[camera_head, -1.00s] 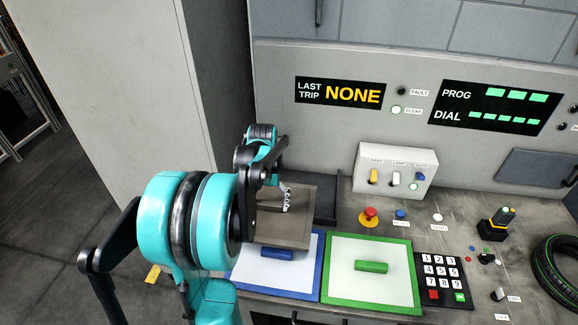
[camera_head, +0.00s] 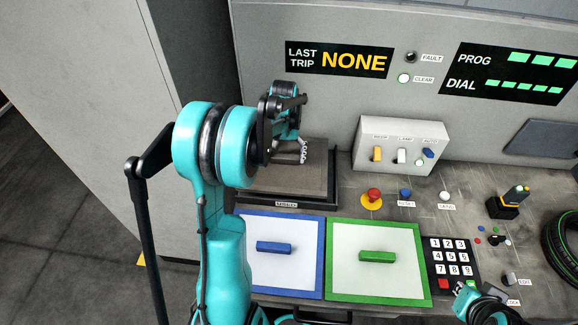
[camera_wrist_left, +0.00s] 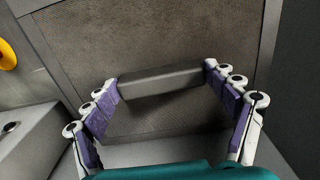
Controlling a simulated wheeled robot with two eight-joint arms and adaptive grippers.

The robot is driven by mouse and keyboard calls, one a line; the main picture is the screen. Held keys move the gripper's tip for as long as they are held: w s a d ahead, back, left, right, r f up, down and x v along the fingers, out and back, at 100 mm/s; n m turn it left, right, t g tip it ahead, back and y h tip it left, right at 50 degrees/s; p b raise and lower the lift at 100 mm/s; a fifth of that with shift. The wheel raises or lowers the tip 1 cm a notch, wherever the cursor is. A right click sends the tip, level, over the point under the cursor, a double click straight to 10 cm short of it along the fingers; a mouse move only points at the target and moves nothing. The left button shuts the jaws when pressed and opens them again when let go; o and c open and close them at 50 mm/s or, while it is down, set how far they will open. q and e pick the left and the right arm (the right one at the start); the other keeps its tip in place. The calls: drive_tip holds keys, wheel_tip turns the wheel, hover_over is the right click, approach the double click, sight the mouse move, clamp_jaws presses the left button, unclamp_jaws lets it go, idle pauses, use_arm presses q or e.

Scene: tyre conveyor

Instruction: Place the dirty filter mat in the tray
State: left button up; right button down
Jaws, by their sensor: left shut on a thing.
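The dirty filter mat (camera_head: 285,182) is a brown square panel with a dark bar handle (camera_wrist_left: 160,82) on top. It lies flat over the black tray (camera_head: 332,178), whose label is at its front edge. The mat appears within the tray's rim, but I cannot tell whether it rests on the tray floor. My left gripper (camera_head: 299,154) is shut on the mat's handle; its purple-padded fingers sit at both ends of the handle in the left wrist view. Part of my right arm (camera_head: 488,304) shows at the lower right; its fingers are not clear.
A blue-framed white panel (camera_head: 308,275) and a green-framed one (camera_head: 413,282), each with a handle, lie in front of the tray. A red button (camera_head: 373,195), switch box (camera_head: 402,130), keypad (camera_head: 452,262) and tyre (camera_head: 565,238) are to the right.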

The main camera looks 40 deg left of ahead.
sight(289, 164)
use_arm(q)
drive_tip(key=shift+w+d+f, duration=0.45)
drive_tip(key=shift+w, duration=0.15)
wheel_tip(289, 164, down, 4)
drive_tip(key=shift+f+b, duration=0.1)
drive_tip(key=shift+b, duration=0.5)
drive_tip(key=o, duration=1.1)
